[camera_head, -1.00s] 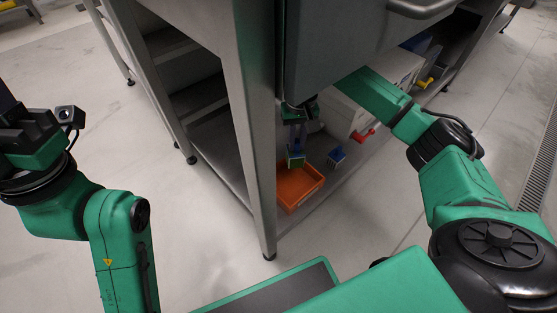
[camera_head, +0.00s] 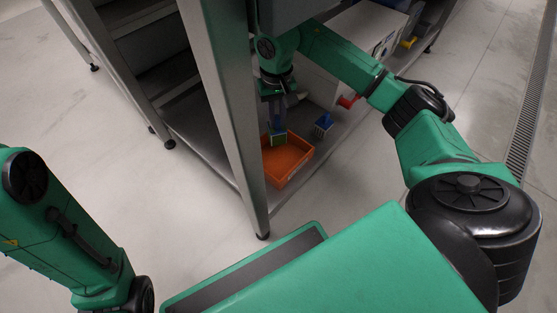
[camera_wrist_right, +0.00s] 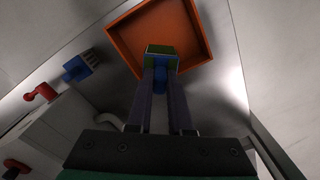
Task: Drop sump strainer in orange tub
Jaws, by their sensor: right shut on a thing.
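My right gripper (camera_head: 276,122) is shut on a small block-like piece, blue with a green end, which I take for the sump strainer (camera_head: 278,138). In the right wrist view the strainer (camera_wrist_right: 161,56) sits between the tips of the right gripper (camera_wrist_right: 161,80). It is held over the orange tub (camera_head: 296,178), near the tub's back edge in the head view. The height between strainer and tub floor is hard to tell. The empty tub floor shows in the right wrist view, with its rim (camera_wrist_right: 118,47) around it. My left gripper is out of view.
The tub stands on the lower shelf of a metal table, beside a front leg (camera_head: 228,110). A similar blue piece (camera_head: 323,122) lies right of the tub. A red-handled item (camera_head: 347,101) and a white box (camera_head: 318,82) are behind it.

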